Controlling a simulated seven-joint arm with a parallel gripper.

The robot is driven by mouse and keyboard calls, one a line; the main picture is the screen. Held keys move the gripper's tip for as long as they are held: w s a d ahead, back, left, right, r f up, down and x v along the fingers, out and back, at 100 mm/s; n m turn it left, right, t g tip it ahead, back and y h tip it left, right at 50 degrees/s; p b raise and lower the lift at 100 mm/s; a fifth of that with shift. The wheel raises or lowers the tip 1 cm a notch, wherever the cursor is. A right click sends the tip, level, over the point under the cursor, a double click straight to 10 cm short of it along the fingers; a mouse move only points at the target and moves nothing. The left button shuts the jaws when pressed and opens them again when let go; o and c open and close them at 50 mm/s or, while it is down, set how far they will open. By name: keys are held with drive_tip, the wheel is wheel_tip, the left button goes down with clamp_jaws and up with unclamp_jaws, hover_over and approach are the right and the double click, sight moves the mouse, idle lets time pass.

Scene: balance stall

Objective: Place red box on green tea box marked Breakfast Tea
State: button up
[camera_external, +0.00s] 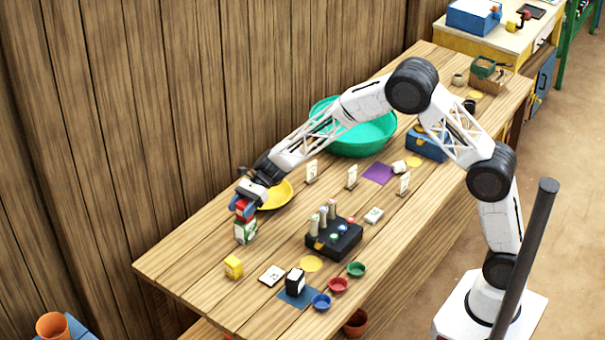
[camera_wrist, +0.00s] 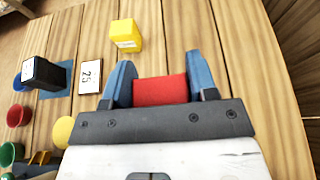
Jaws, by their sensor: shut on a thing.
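My gripper (camera_external: 243,203) is shut on the red box (camera_external: 242,214), with blue fingers on both sides of it. In the wrist view the red box (camera_wrist: 160,91) sits between the two fingertips (camera_wrist: 160,82). The green tea box (camera_external: 245,233) stands on the table directly below the red box in the external view. Whether the two boxes touch or a small gap lies between them, I cannot tell. The green box's label is too small to read, and the box is hidden in the wrist view.
A yellow box (camera_external: 233,267) stands nearby, with a yellow plate (camera_external: 275,195) behind my gripper. A white card (camera_external: 272,276), a black box (camera_external: 295,281) on a blue mat, small coloured bowls and a black case (camera_external: 334,240) lie to the right. The wooden wall is close behind.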

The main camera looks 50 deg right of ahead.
drive_tip(key=shift+f, duration=0.1)
drive_tip(key=o, duration=1)
drive_tip(key=v, duration=1.2)
idle(0.5)
